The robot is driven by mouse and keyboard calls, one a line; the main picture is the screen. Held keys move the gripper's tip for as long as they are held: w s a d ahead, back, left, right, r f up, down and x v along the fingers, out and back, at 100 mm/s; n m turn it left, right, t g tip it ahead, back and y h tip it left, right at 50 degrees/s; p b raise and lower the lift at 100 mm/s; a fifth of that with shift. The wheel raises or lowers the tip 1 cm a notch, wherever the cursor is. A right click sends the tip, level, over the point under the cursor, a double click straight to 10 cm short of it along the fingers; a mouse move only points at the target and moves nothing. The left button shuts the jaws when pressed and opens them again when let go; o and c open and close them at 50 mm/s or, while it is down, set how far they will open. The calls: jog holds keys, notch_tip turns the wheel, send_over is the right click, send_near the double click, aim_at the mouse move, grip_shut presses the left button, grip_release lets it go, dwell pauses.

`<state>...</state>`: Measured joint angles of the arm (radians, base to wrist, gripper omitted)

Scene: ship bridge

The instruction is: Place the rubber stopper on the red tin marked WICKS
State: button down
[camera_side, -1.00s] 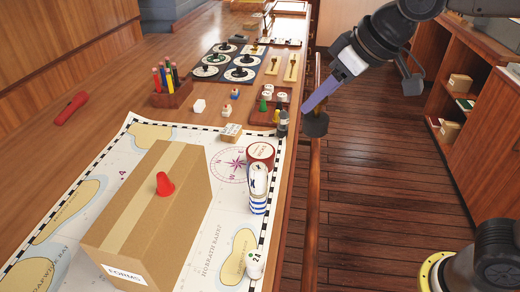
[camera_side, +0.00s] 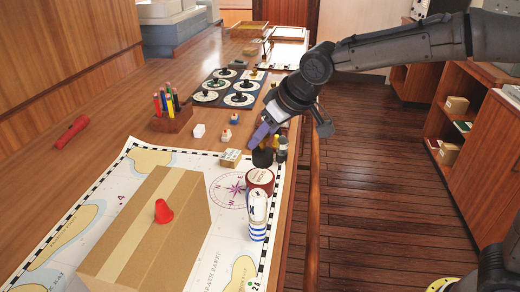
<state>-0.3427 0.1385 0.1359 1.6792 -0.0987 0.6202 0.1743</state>
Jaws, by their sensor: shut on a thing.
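The red tin (camera_side: 261,178) stands on the chart near the table's right edge, with a pale label on its lid. My gripper (camera_side: 264,141) is shut on the dark rubber stopper (camera_side: 262,158). The stopper hangs at the far edge of the red tin's top in the picture. I cannot tell whether it touches the tin or is above or behind it. The marking on the tin is too small to read.
A blue-and-white striped container (camera_side: 258,218) stands just in front of the red tin. A large cardboard box (camera_side: 140,240) with a red cone (camera_side: 163,211) on top is to the left. A small wooden block (camera_side: 230,158) and bottles (camera_side: 281,149) are close by.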

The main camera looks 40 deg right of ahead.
aim_at(265, 144)
jog(key=shift+w+a+f, duration=0.1)
jog(key=shift+w+f, duration=0.1)
jog(key=shift+f, duration=0.8)
jog(key=shift+w+f, duration=0.2)
jog(key=shift+f, duration=0.8)
jog(key=shift+f, duration=0.15)
jog(key=c, duration=0.5)
grip_release()
jog(key=shift+s+r, duration=0.1)
jog(key=shift+r, duration=0.2)
jog(key=v, duration=1.1)
jog(key=shift+s+r, duration=0.2)
jog(key=shift+r, duration=0.1)
